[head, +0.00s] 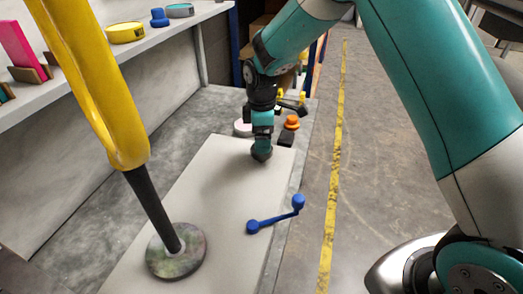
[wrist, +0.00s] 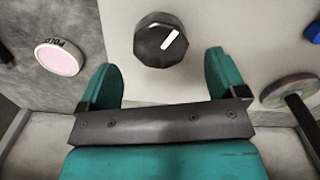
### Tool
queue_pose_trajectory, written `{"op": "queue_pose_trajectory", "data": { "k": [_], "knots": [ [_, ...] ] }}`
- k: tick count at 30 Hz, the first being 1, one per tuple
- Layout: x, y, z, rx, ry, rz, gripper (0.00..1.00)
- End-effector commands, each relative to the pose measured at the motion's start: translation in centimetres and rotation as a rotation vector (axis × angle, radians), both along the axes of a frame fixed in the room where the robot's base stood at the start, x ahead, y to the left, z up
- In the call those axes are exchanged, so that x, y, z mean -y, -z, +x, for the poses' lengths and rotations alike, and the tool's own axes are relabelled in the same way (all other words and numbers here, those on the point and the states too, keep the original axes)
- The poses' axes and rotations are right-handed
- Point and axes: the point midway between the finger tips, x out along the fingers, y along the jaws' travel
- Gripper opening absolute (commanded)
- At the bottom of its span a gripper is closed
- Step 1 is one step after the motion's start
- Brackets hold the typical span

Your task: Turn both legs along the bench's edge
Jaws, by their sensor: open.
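Nothing in view is plainly a pair of legs, so I cannot tell which parts the task means. A yellow tubular frame (head: 88,85) hangs at the left of the head view, on a dark post with a round mottled base (head: 160,262). A blue crank-like piece (head: 272,216) lies near the bench mat's right edge. My gripper (head: 262,155) points down over the pale mat (head: 222,195). In the wrist view my gripper (wrist: 160,80) is open and empty. A dark faceted knob (wrist: 150,48) with a white mark lies just beyond the fingers.
A white puck (head: 243,128) with a pink face in the wrist view (wrist: 58,60) is beyond my gripper. An orange piece (head: 292,122) and a black block (head: 287,139) are near the far edge. A shelf (head: 165,38) runs at left. Floor lies right, with a yellow line (head: 335,170).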

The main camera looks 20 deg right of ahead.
Motion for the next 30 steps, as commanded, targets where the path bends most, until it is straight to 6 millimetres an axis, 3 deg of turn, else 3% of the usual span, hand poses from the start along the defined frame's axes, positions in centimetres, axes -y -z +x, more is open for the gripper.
{"op": "queue_pose_trajectory", "data": {
  "k": [3,7,19,20,26,30],
  "knots": [
    [0.0,2.4,-0.1,-0.002,0.000,0.000,0.90],
    [0.0,3.8,0.0,-0.001,0.000,0.000,0.90],
    [0.0,4.6,0.0,0.000,0.000,0.001,0.90],
    [0.0,4.6,0.0,0.000,0.000,0.000,0.88],
    [0.0,4.6,0.0,0.000,0.000,0.000,0.42],
    [0.0,4.6,0.0,0.000,0.002,0.000,0.41]
  ]
}}
